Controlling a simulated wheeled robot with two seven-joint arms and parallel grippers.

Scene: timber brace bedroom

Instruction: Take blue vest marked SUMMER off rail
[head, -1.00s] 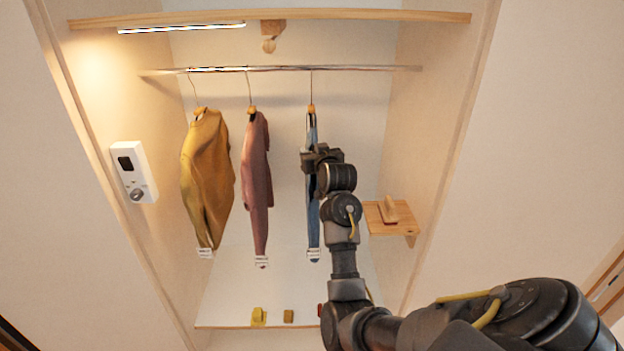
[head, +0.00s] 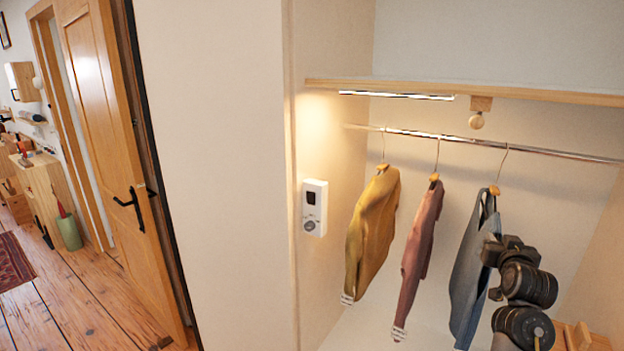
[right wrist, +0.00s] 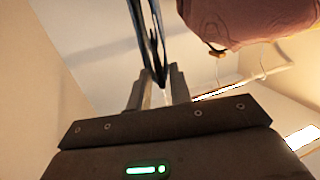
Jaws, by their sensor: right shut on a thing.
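The blue vest (head: 468,270) hangs from a hanger hooked on the metal rail (head: 560,152), rightmost of three garments. My right gripper (head: 492,252) is at the vest's right side, shut on its edge. In the right wrist view the vest (right wrist: 146,40) runs down as a thin dark-blue strip between the fingers of the right gripper (right wrist: 157,92). No SUMMER marking can be read in these views. My left gripper is not in view.
A mustard garment (head: 372,225) and a dusty-pink garment (head: 422,235) hang to the left. A wooden shelf (head: 560,95) with a lit strip is above the rail. A white wall unit (head: 314,207) is at left. A wooden door (head: 100,120) stands farther left.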

